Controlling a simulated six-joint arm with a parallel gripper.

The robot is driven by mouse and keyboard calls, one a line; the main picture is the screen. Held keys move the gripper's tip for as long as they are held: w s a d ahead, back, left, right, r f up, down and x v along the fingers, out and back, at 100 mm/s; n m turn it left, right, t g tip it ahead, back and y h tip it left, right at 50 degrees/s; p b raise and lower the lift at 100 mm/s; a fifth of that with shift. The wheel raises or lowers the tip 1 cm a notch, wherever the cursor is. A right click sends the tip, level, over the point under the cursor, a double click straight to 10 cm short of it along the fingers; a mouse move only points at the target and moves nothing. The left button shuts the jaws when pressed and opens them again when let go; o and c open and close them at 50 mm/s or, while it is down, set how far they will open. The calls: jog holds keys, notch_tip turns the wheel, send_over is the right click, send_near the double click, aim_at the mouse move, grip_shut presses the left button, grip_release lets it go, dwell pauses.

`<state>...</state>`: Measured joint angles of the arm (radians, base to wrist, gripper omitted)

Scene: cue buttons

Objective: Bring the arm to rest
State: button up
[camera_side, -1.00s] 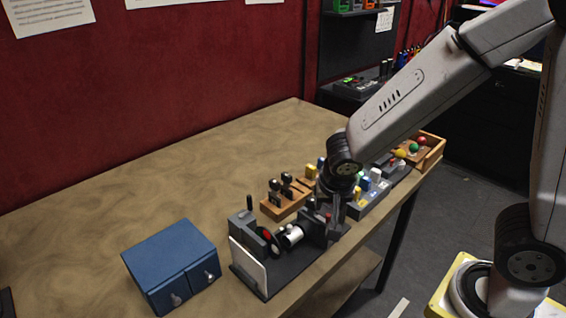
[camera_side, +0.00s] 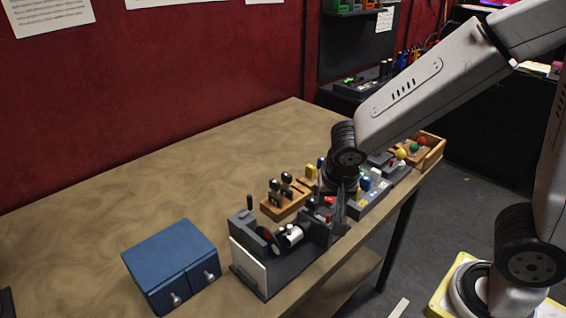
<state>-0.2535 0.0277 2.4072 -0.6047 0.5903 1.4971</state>
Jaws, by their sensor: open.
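My gripper (camera_side: 337,204) is at the right end of the dark grey device (camera_side: 262,280) near the table's front edge, pointing down. Its fingers look apart, with nothing seen held between them. It partly hides the device's right end and the things behind it. I cannot tell whether the fingers touch the device. The device carries a white cylinder (camera_side: 291,236), a red part and a black lever (camera_side: 250,203).
A blue two-door cabinet (camera_side: 165,252) stands at the left front. A wooden block with black-knobbed levers (camera_side: 285,205), a grey button panel (camera_side: 368,203) and a wooden tray with coloured balls (camera_side: 433,156) line the right side. The table's (camera_side: 120,215) left and back are clear.

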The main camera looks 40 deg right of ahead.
jog(key=shift+s+d+f+n+g+y, duration=0.1)
jog(key=shift+s+d+f+n+y, duration=0.45)
jog(key=shift+n, duration=0.9)
jog(key=shift+s+d+f+n+g+y, duration=0.1)
jog(key=shift+s+d+f+n+y, duration=0.45)
jog(key=shift+n, duration=0.85)
jog(key=shift+s+d+f+n+g+y, duration=0.15)
jog(key=shift+s+f+n+y, duration=0.45)
jog(key=shift+n, duration=0.85)
jog(key=shift+s+f, duration=0.1)
jog(key=shift+s, duration=0.1)
